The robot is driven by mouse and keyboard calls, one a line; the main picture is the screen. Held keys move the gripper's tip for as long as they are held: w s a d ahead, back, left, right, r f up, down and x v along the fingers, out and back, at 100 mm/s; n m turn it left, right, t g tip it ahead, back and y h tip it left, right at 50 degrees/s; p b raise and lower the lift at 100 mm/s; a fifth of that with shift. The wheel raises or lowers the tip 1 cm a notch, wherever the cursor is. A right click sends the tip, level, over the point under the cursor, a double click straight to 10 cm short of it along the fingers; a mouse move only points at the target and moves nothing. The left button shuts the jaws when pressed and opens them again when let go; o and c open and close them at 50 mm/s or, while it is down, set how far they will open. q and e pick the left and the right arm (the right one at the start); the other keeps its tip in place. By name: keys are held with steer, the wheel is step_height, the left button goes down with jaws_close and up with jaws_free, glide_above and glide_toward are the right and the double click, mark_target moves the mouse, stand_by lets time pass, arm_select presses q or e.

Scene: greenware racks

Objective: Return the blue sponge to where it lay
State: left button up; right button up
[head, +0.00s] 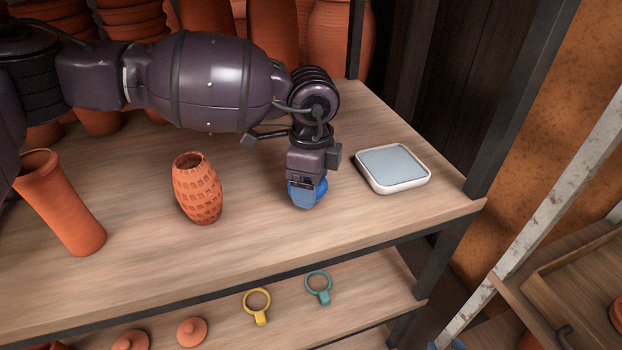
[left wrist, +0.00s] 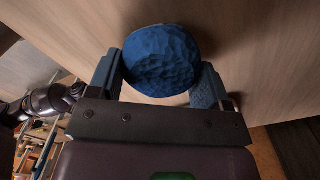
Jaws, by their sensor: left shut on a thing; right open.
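The blue sponge (left wrist: 160,60) is a rounded, rough lump between the two blue fingers of my left gripper (left wrist: 160,82), which is shut on it. In the head view my left gripper (head: 305,196) comes in from the left and points down at the wooden shelf top. There the sponge (head: 321,189) is mostly hidden behind the finger. It is low over the board, between the latticed clay vase and the white-rimmed tray; I cannot tell whether it touches the wood.
The white-rimmed tray (head: 421,177) with a grey-blue top lies to the right. The latticed vase (head: 198,190) and a leaning clay cylinder (head: 62,205) stand to the left. A yellow ring tool (head: 257,305) and a teal one (head: 318,288) lie on the shelf below. Pots crowd the back.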

arm_select(q)
steer(key=shift+f, duration=0.35)
steer(key=o, duration=0.9)
steer(key=shift+o, duration=0.2)
steer(key=shift+r, duration=0.15)
